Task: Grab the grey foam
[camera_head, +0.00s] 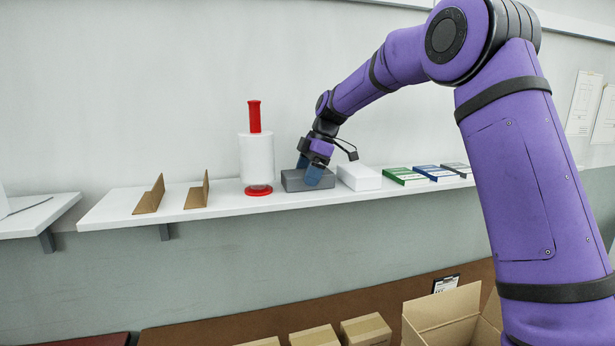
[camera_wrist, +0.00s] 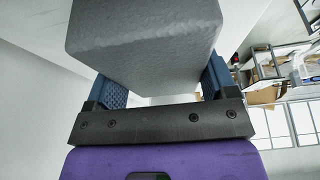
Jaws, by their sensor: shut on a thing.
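The grey foam (camera_head: 293,181) is a dark grey block at the white shelf, between a white roll on a red stand and a white block. My gripper (camera_head: 311,174) comes down on it from above, with one blue finger on its near side and the other behind it. In the wrist view the grey foam (camera_wrist: 140,45) fills the space between the two blue fingers of my gripper (camera_wrist: 160,82), which is shut on it. I cannot tell whether the foam rests on the shelf or is slightly lifted.
The white roll on its red stand (camera_head: 257,158) is close on the left, and the white block (camera_head: 358,177) close on the right. Green and blue boxes (camera_head: 405,176) lie further right. Brown brackets (camera_head: 150,196) stand left on the shelf (camera_head: 110,212).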

